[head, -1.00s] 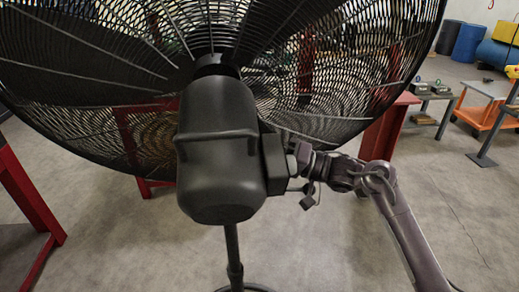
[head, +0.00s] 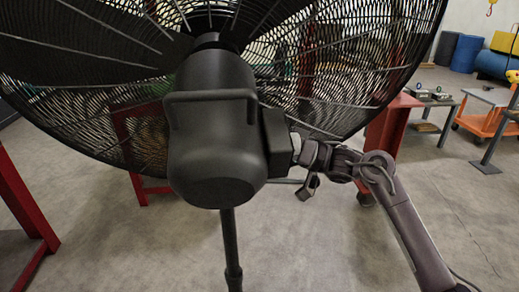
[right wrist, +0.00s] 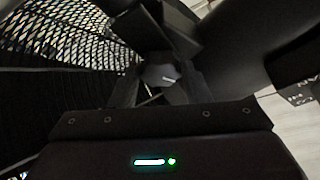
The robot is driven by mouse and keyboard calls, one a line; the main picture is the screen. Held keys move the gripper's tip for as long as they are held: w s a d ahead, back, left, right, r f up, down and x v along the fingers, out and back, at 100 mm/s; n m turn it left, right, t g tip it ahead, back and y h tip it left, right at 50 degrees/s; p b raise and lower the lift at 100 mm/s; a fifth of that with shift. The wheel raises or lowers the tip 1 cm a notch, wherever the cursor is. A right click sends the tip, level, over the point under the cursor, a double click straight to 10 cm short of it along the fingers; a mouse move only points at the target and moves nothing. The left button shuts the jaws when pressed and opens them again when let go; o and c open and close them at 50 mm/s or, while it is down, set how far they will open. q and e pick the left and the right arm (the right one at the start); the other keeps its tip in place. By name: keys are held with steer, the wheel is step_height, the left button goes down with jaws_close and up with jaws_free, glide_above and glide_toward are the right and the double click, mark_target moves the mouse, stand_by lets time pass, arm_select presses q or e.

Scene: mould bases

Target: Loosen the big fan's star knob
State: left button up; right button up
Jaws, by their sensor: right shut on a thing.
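The big fan's black motor housing (head: 213,145) stands in front of me in the head view, with a loop handle across it. It sits on a dark pole (head: 231,250). A dark block (head: 277,143) is on the housing's right side. My right gripper (head: 298,150) reaches that side from the right. The star knob there is mostly hidden in the head view. In the right wrist view a small dark knob (right wrist: 160,75) shows between the two fingers of my right gripper (right wrist: 160,88), which is shut on it. My left gripper is not in view.
The fan's wire cage (head: 340,90) fills the upper head view. A red stand (head: 20,205) is at the left, another red frame (head: 392,125) behind at right. Barrels (head: 460,50) and an orange cart (head: 485,120) are far right. The floor at lower right is clear.

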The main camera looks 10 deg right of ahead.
steer(key=shift+f+n+g+b, duration=0.15)
steer(key=shift+n+g+b, duration=0.45)
steer(key=shift+n+b, duration=0.3)
steer(key=o, duration=1)
